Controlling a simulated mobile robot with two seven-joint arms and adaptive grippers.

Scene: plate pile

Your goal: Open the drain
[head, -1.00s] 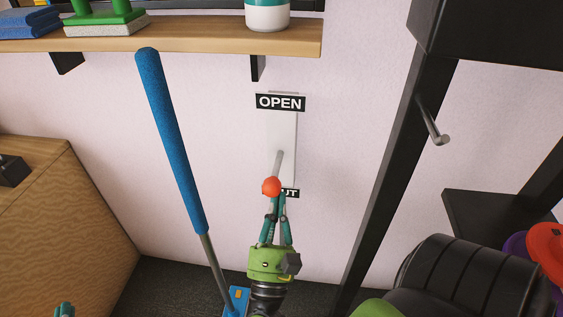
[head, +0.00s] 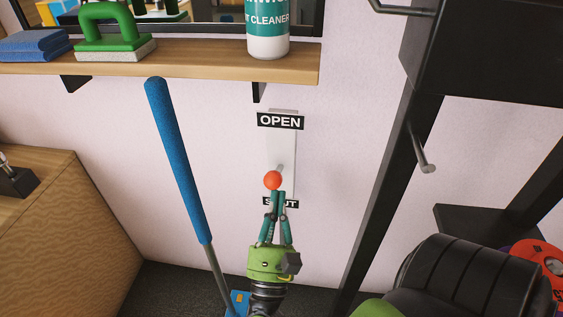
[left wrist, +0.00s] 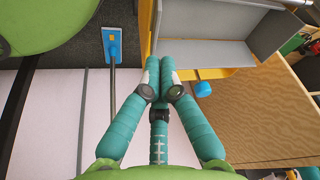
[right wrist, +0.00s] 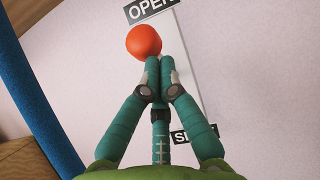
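A lever with a red ball knob (head: 272,180) sticks out from a pale wall plate (head: 285,150). The plate has an OPEN label (head: 280,121) at its top and a SHUT label (head: 291,204) low down. The knob is between the labels, nearer SHUT. My right gripper (head: 277,194) is shut, its fingertips just under the knob; in the right wrist view the knob (right wrist: 144,42) sits at the tips, not between the fingers. Contact looks likely but is hard to tell. My left gripper (left wrist: 160,62) is shut and empty, away from the lever.
A blue-handled pole (head: 178,160) leans left of the lever. A wooden shelf (head: 200,65) above holds a cleaner bottle (head: 267,30) and a green-handled scrubber (head: 115,35). A black rack post (head: 385,200) stands to the right. The wall around the plate is clear.

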